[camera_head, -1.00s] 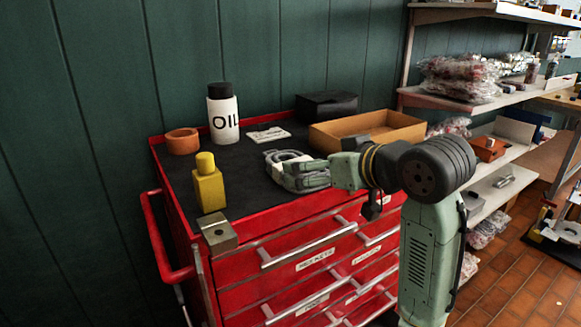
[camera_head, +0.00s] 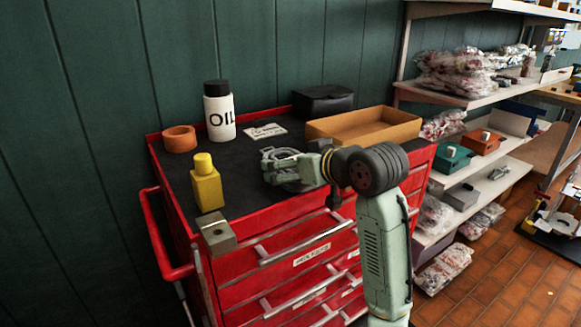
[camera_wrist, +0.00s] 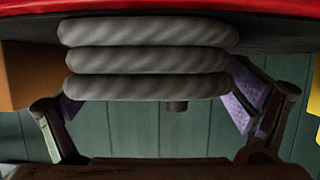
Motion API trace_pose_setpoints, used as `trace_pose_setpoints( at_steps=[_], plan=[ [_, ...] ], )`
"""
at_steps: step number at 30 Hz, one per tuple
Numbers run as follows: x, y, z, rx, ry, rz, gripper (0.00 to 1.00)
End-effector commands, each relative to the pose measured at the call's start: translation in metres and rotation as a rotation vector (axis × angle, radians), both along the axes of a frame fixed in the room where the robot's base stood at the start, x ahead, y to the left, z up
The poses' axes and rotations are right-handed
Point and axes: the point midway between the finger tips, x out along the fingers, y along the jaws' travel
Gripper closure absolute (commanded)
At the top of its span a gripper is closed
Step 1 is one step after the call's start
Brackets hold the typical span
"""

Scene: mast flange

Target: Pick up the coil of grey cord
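The coil of grey cord (camera_wrist: 150,58) fills the upper middle of the wrist view as stacked, twisted grey loops. In the head view it lies on the dark top of the red tool chest, mostly hidden by my gripper (camera_head: 282,168). My gripper is low over the chest top, at the coil. In the wrist view its two fingers (camera_wrist: 155,105) stand wide apart, one near each end of the coil. Their tips are partly hidden behind the loops, so contact is unclear. I see no lift of the coil.
A yellow bottle (camera_head: 207,187) and a metal block (camera_head: 217,236) stand left of my gripper. Behind are an orange ring (camera_head: 180,139), a white OIL bottle (camera_head: 220,117), a label card (camera_head: 265,132) and a black box (camera_head: 324,101). A cardboard tray (camera_head: 365,127) stands close behind my arm.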

Motion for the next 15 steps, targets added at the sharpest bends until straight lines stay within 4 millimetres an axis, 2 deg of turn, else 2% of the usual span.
trace_pose_setpoints(
  at_steps=[2, 15],
  plan=[
    [-0.0001, -0.0001, 0.0002, 0.0, 0.0, 0.0, 0.1],
    [-0.0002, -0.0004, -0.0001, -0.001, 0.001, 0.0, 0.39]
  ],
)
